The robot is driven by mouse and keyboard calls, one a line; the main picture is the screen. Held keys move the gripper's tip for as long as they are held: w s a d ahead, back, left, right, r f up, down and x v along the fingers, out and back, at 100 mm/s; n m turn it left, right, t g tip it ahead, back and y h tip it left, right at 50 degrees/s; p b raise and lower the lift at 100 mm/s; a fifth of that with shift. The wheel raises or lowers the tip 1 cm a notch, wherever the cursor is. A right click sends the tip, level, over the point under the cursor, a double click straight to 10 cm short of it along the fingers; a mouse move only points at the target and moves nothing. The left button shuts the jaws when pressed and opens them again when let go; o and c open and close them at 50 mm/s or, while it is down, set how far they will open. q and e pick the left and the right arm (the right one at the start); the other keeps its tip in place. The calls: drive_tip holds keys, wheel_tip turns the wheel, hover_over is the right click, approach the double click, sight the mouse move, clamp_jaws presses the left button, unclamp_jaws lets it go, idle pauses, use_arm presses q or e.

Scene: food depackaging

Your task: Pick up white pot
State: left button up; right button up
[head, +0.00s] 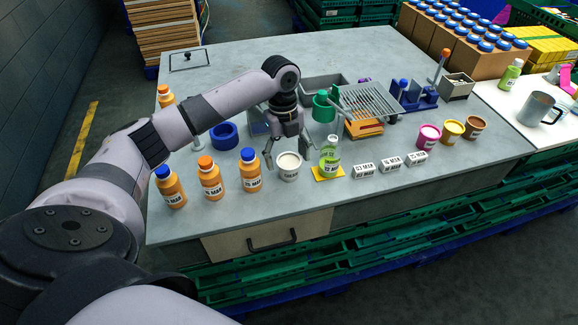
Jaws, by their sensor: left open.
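The white pot (289,168) stands upright on the grey worktop (350,205), near its front edge. It has a dark printed label and a pale top. My left gripper (276,155) points down from above and behind the pot. Its fingers are open, with one finger to the left of the pot and the other near its right rear side. I cannot tell whether either finger touches the pot. The pot still rests on the worktop. My right gripper does not show.
Orange bottles (211,178) stand left of the pot. A green bottle (329,158) on a yellow square stands close on its right. White labelled blocks (390,162) lie further right, with pink, yellow and brown pots beyond. A blue ring (224,136) lies behind.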

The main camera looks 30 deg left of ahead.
sight(288, 160)
use_arm(q)
drive_tip(key=f, duration=0.2)
drive_tip(key=f+p, duration=0.1)
drive_tip(key=f, duration=0.1)
drive_tip(key=shift+w+d+f, duration=0.1)
drive_tip(key=shift+d, duration=0.15)
drive_tip(key=shift+c, duration=0.2)
drive_tip(key=c, duration=1.2)
